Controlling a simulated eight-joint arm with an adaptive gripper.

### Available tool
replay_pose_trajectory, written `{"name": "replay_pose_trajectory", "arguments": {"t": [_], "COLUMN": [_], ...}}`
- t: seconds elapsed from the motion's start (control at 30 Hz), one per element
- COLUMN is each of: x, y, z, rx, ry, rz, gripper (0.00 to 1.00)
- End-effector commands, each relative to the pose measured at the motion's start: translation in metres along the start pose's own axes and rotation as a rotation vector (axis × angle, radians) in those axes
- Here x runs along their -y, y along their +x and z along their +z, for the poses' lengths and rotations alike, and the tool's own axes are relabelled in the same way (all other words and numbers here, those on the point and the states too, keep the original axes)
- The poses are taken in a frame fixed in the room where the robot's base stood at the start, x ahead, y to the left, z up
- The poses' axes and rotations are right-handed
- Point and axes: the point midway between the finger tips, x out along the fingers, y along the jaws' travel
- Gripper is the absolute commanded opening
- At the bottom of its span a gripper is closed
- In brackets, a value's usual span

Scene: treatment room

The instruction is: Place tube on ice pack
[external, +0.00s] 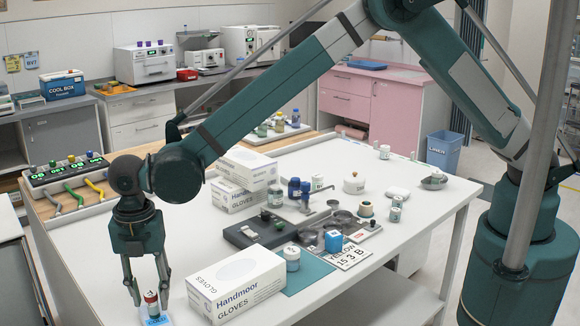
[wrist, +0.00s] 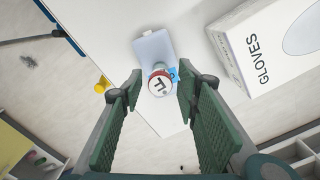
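A small tube with a red and white cap (external: 151,297) stands at the table's near left corner; the wrist view shows it from above as a round, lettered top with a red rim (wrist: 160,84). A pale blue pad, apparently the ice pack (wrist: 153,46), lies at the tube's base, with a brighter blue part (external: 158,321) low in the external view. The tube overlaps the pad's end; I cannot tell whether it rests on it. My gripper (external: 147,288) is open, pointing down, its fingers either side of the tube with gaps visible in the wrist view (wrist: 157,92).
A glove box (external: 235,287) stands close to the right of the tube; more glove boxes (external: 240,180) are behind. A dark device (external: 258,231), bottles and small dishes fill the table's middle. The table edge is near the tube.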

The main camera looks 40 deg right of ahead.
Motion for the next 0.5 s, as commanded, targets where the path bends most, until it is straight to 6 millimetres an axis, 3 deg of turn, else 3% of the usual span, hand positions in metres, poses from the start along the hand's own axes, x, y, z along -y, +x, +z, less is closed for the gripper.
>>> {"name": "replay_pose_trajectory", "arguments": {"t": [0.5], "x": [0.000], "y": [-0.081], "z": [0.000], "rx": [0.000], "ry": [0.000], "rz": [0.000], "gripper": [0.32]}}
